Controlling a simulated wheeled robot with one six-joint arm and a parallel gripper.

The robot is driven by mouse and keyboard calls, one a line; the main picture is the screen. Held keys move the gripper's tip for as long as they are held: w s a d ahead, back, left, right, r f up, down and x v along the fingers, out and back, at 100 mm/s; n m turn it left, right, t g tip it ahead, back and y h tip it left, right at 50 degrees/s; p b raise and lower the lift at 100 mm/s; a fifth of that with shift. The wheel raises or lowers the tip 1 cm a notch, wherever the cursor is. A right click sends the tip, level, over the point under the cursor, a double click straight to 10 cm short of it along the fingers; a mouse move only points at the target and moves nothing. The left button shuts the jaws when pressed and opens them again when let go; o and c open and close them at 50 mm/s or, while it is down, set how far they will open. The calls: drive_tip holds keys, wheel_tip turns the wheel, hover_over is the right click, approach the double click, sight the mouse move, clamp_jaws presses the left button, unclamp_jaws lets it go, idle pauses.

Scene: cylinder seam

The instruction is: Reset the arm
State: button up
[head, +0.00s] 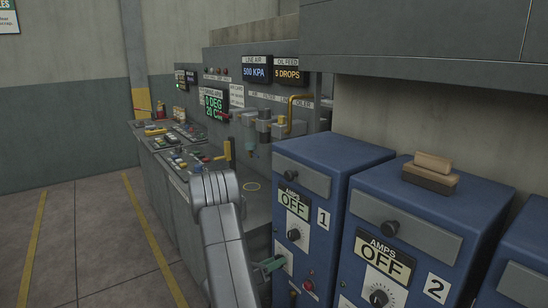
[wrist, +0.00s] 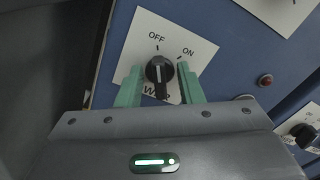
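My arm (head: 222,235) reaches forward in the head view, with my gripper (head: 268,266) low beside the front of the blue cabinet marked 1 (head: 345,175). In the wrist view, the two green fingers of my gripper (wrist: 158,72) stand apart, one on each side of a black rotary knob (wrist: 160,70). Gaps show between the fingers and the knob, so the gripper looks open. The knob sits on a white plate (wrist: 190,45) marked OFF and ON, its white mark pointing up, nearer OFF. The lettering below the knob is partly hidden.
A red button (wrist: 265,81) and another black knob (wrist: 304,132) are to the right in the wrist view. A second blue cabinet (head: 420,215) carries a brown brush-like block (head: 431,172). A control bench (head: 180,150) stands behind my arm. Open floor (head: 100,245) lies left.

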drive_tip(key=m+b, duration=0.1)
drive_tip(key=m, duration=0.7)
drive_tip(key=shift+s, duration=0.2)
drive_tip(key=shift+m, duration=0.3)
